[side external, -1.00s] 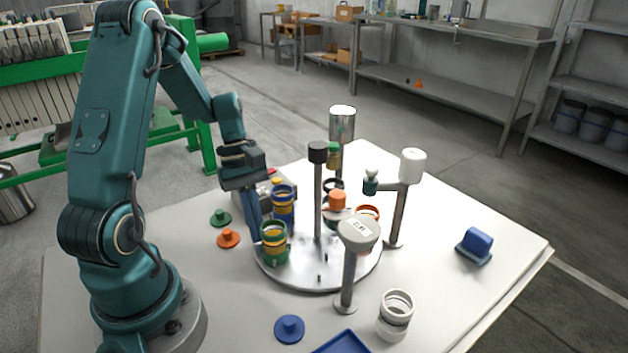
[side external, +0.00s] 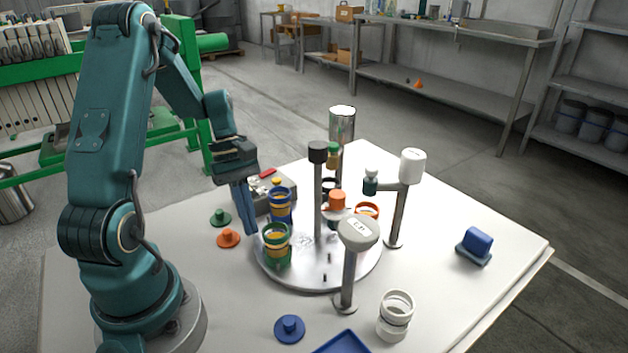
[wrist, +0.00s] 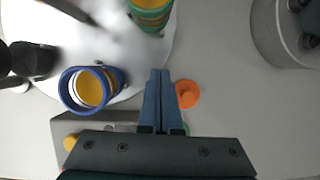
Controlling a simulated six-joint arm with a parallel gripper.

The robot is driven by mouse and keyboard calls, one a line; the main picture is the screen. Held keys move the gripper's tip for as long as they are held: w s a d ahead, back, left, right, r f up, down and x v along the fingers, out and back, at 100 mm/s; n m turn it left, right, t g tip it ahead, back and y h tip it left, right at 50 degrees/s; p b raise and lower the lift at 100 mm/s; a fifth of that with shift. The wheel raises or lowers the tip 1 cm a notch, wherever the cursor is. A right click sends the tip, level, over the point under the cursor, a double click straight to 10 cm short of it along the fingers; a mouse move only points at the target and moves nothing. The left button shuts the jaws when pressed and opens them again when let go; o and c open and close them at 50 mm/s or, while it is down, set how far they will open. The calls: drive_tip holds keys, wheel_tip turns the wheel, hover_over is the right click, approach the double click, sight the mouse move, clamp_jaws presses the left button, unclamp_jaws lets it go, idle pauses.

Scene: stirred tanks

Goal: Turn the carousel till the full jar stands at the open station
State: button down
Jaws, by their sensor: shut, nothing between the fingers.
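The carousel is a round metal disc (side external: 300,277) on the table, with a central post (side external: 318,200). Yellow shows inside the green-ringed jar (side external: 277,246) at its front left and the blue-ringed jar (side external: 281,207) behind it. A black-ringed jar (side external: 329,187) and an orange-ringed jar (side external: 368,210) stand farther round, partly hidden. Which jar is full is unclear. My gripper (side external: 251,233) is shut and empty, pointing down at the disc's left edge, beside the green-ringed jar. In the wrist view my fingertips (wrist: 160,72) lie apart from the blue-ringed jar (wrist: 88,89) and green-ringed jar (wrist: 150,14).
Posts with a grey head (side external: 358,230), a white head (side external: 412,166) and a metal cylinder (side external: 342,124) stand around the disc. Orange (side external: 229,238), green (side external: 220,218) and blue lids (side external: 289,329) lie nearby. A grey box (side external: 262,190) is behind my gripper. The table's right side is mostly clear.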

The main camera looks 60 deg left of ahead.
drive_tip(key=v, duration=0.9)
drive_tip(key=c, duration=1.5)
unclamp_jaws()
drive_tip(key=shift+s+a+r, duration=0.1)
drive_tip(key=shift+a+r, duration=0.1)
drive_tip(key=shift+r, duration=0.15)
drive_tip(key=o, duration=0.5)
drive_tip(key=shift+r, duration=0.15)
drive_tip(key=o, duration=0.5)
drive_tip(key=shift+a+r+m, duration=0.25)
drive_tip(key=shift+r+m, duration=0.45)
drive_tip(key=shift+r, duration=0.45)
wheel_tip(320, 180, up, 10)
drive_tip(key=m+y, duration=0.4)
drive_tip(key=m, duration=0.6)
hover_over(318, 144)
drive_tip(key=shift+a+r, duration=0.1)
drive_tip(key=shift+r, duration=0.15)
drive_tip(key=shift+d+f, duration=0.15)
drive_tip(key=shift+d, duration=0.05)
drive_tip(key=shift+f, duration=2.45)
